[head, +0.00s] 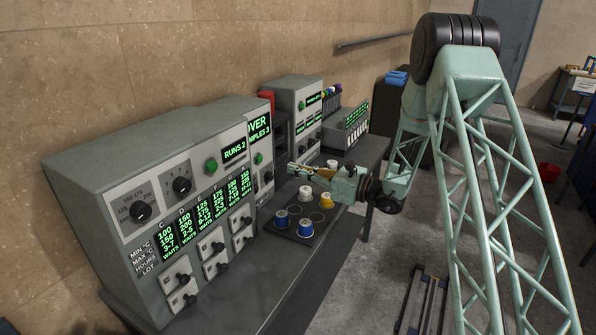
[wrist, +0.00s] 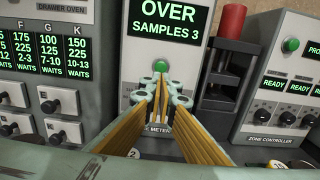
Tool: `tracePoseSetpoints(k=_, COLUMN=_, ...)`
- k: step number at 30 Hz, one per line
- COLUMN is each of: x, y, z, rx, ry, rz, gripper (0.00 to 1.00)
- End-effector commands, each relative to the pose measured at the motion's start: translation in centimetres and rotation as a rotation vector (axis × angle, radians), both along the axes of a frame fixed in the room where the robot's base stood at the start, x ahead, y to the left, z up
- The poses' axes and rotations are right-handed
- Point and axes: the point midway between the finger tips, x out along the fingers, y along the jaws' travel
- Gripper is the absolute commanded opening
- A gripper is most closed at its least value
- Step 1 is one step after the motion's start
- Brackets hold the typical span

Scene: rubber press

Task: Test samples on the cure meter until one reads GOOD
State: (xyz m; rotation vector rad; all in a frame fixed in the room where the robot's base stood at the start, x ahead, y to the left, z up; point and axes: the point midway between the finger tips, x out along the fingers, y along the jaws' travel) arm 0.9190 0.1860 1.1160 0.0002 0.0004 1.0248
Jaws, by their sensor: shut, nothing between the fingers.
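The cure meter (wrist: 190,60) stands straight ahead in the wrist view; its display (wrist: 172,22) reads OVER, SAMPLES 3. A round green button (wrist: 160,65) sits below the display. My gripper (wrist: 160,84) is shut and empty, its tips just below the button in the picture; I cannot tell whether they touch the meter. The tips hide part of the lower front and its label. In the head view my gripper (head: 296,171) points left toward the meter, above the bench. Several sample cups with blue, yellow and white parts, among them a blue one (head: 305,229), stand on a dark tray (head: 294,237).
The drawer oven (head: 150,170) stands left of the meter; its display reads RUNS 2 and several columns read WAITS. A red-topped press-like device (wrist: 230,60) and the zone controller (wrist: 285,105), showing READY, stand to the right. The bench front (head: 285,290) is clear.

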Motion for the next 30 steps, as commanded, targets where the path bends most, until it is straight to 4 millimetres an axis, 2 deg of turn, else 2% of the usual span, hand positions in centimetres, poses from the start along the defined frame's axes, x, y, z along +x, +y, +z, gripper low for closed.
tracePoseSetpoints(k=18, x=4.1, y=7.0, z=0.0, rx=0.000, ry=-0.001, rz=0.002, gripper=0.00)
tracePoseSetpoints(k=24, x=5.2, y=8.7, z=0.0, rx=0.000, ry=-0.001, rz=0.001, gripper=0.00)
tracePoseSetpoints(k=30, x=5.8, y=9.5, z=0.0, rx=0.000, ry=-0.001, rz=0.000, gripper=0.00)
